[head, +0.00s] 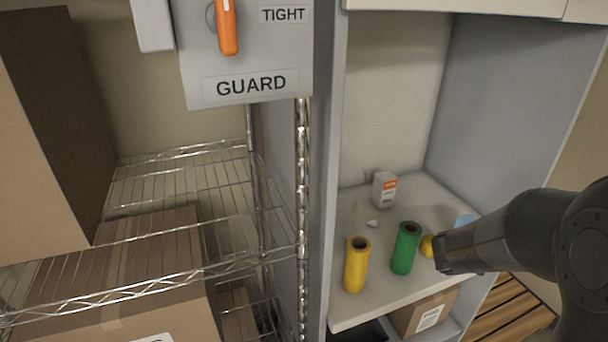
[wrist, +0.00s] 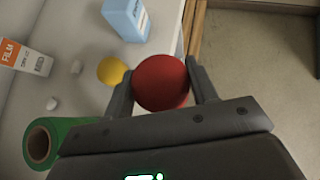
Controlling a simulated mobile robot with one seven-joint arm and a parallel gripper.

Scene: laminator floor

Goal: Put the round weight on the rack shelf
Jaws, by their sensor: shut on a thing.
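In the wrist view my gripper (wrist: 163,84) is shut on a red round object (wrist: 160,82), which looks like the round weight. One finger is on each side of it. In the head view my gripper (head: 445,255) is over the right part of the cabinet shelf (head: 385,293), and the red object is hidden there. The wire rack shelf (head: 180,185) is at the left in the head view, beyond the cabinet's side panel.
On the cabinet shelf are a yellow roll (head: 356,265), a green roll (head: 405,248), a film box (head: 384,189), a yellow ball (wrist: 112,70) and a blue box (wrist: 126,18). Large cartons (head: 40,150) stand at the rack. A guard panel (head: 245,60) hangs above.

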